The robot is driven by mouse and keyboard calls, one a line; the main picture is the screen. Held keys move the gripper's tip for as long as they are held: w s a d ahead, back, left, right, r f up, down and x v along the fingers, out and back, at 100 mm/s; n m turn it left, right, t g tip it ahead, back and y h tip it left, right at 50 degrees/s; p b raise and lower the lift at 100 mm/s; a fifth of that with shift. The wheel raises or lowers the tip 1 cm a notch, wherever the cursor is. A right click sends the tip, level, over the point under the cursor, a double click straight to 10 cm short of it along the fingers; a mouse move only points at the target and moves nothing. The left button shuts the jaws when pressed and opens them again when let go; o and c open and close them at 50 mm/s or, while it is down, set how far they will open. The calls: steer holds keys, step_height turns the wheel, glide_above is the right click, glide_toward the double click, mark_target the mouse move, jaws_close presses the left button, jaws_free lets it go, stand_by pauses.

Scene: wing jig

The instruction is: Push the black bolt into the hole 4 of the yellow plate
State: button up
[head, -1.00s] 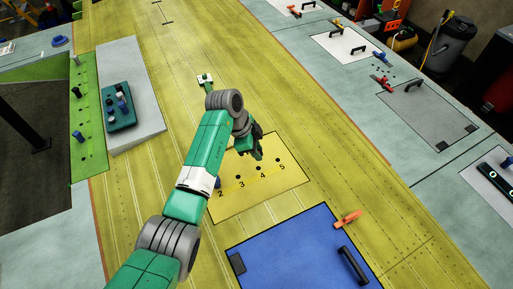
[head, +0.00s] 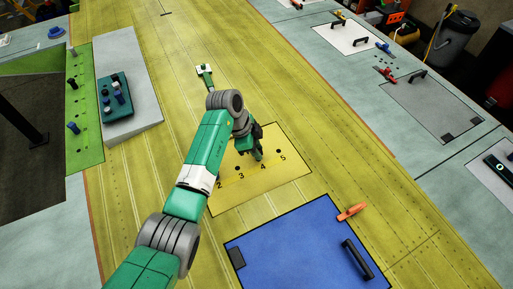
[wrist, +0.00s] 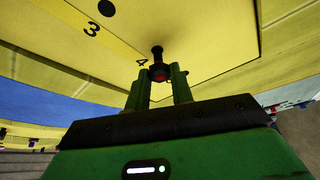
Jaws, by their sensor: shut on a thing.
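The yellow plate (head: 290,176) lies below my gripper, with a row of numbered dark holes; labels 2 to 5 show in the head view. My gripper (head: 259,156) is over hole 4 and hides that hole in the head view. In the wrist view my gripper (wrist: 158,82) is shut on the black bolt (wrist: 157,53), which has a red end between the fingers. The bolt's far end points at the plate beside the label 4 (wrist: 142,63). I cannot tell whether its tip is inside the hole. Hole 3 (head: 238,167) and hole 5 (head: 279,150) look empty.
A blue panel (head: 295,245) with a black handle and an orange clamp (head: 351,212) lie in front of the plate. A teal tray (head: 117,108) with several bolts stands on a grey block at left, beside a green strip (head: 88,140). The yellow surface around the plate is mostly clear.

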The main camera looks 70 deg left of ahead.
steer(key=shift+f+b, duration=0.9)
steer(key=shift+f, duration=0.35)
steer(key=o, duration=1)
steer(key=shift+o, duration=0.2)
steer(key=shift+r, duration=0.1)
steer(key=v, duration=0.7)
steer(key=shift+s+r, duration=0.15)
steer(key=shift+r, duration=0.15)
